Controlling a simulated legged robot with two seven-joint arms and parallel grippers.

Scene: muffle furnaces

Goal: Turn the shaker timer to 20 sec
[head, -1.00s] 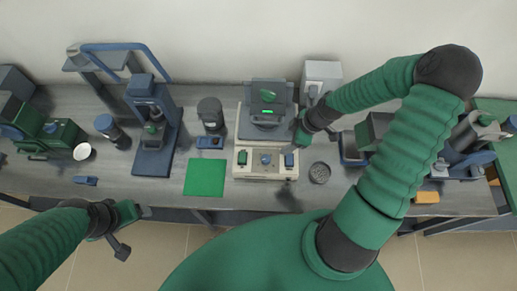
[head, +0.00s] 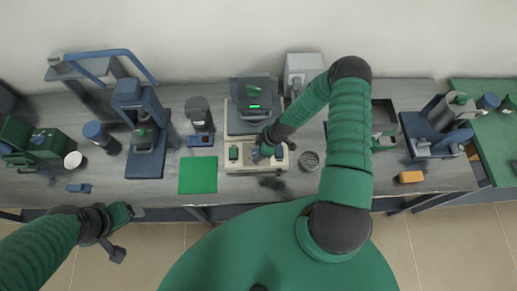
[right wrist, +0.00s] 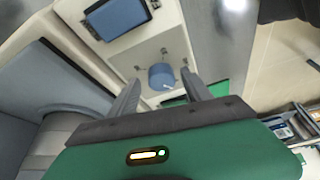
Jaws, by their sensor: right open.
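The shaker (head: 232,168) is a beige unit with a dark top platform, on the bench at the middle of the head view. Its front panel carries a green square switch (head: 234,153), a round blue knob and a blue square switch. In the right wrist view, the blue knob (right wrist: 161,76) lies between my right fingertips in the picture, with small dark marks around it; whether they touch is unclear. The blue switch (right wrist: 122,15) is above it. My right gripper (head: 262,150) is open over the panel, hiding the knob in the head view. My left gripper (head: 118,232) hangs before the bench.
A green mat (head: 198,175) lies left of the shaker. A small round dish (head: 309,161) sits to its right. A dark bottle (head: 199,115) and a blue press (head: 146,130) stand further left. A grey box (head: 303,70) is behind.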

